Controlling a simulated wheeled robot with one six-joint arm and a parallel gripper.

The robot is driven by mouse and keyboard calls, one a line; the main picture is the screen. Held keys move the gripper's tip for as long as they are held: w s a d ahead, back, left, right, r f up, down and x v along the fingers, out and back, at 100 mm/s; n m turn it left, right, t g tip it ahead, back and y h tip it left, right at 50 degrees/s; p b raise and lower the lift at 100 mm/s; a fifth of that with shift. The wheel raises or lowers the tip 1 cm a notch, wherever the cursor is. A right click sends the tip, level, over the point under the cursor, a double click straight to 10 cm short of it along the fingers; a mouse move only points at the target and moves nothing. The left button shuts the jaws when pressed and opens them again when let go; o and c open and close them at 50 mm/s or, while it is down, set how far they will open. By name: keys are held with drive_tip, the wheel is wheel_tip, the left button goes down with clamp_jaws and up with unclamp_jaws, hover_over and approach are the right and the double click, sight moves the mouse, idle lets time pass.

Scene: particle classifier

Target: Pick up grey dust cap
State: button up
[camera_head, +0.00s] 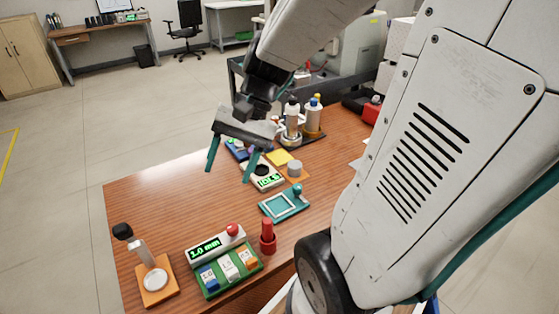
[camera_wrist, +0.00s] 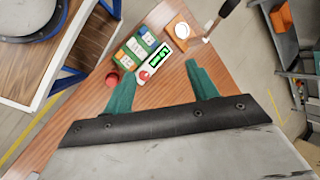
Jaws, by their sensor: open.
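A small grey cylinder (camera_head: 294,168), which may be the grey dust cap, sits on an orange base near the middle of the wooden table (camera_head: 130,205) in the head view. I cannot be sure of its identity. My gripper (camera_head: 228,173) is open and empty, with two green fingers pointing down above the table, to the left of the grey cylinder. In the wrist view, my gripper (camera_wrist: 155,72) frames the table's front end, and the grey cylinder does not show there.
A green tray (camera_head: 238,283) with coloured blocks and a display, a red cylinder (camera_head: 268,238), an orange stand (camera_head: 158,295) and a teal frame (camera_head: 284,204) occupy the front. A lit readout device (camera_head: 266,182) and bottles (camera_head: 313,115) stand behind. The table's left part is clear.

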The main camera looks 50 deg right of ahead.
drive_tip(key=w+d+f+m+t+y, duration=0.3)
drive_tip(key=w+d+f+m+t, duration=0.1)
drive_tip(key=w+d+f+m, duration=0.35)
drive_tip(key=m+t+h, duration=0.3)
drive_tip(key=m+t, duration=0.4)
drive_tip(key=m, duration=0.5)
hover_over(301, 168)
drive_tip(key=a, duration=0.8)
wheel_tip(301, 168, down, 9)
drive_tip(key=s+d+f+m+h, duration=0.1)
drive_tip(key=d+f+m, duration=0.1)
drive_tip(key=d, duration=0.1)
drive_tip(key=s+d+f+m+t+h, duration=0.1)
drive_tip(key=d+f+m, duration=0.1)
drive_tip(key=d+f, duration=0.1)
drive_tip(key=s+d+f+m+t+h, duration=0.1)
drive_tip(key=s+d+f+m+h, duration=0.1)
drive_tip(key=shift+d+f, duration=0.3)
drive_tip(key=shift+d, duration=0.1)
drive_tip(key=shift+w+d+f+m, duration=0.1)
drive_tip(key=shift+w+f+m, duration=0.05)
drive_tip(key=shift+f+m, duration=0.2)
drive_tip(key=x, duration=0.7)
drive_tip(key=shift+f, duration=0.25)
drive_tip(key=c, duration=0.7)
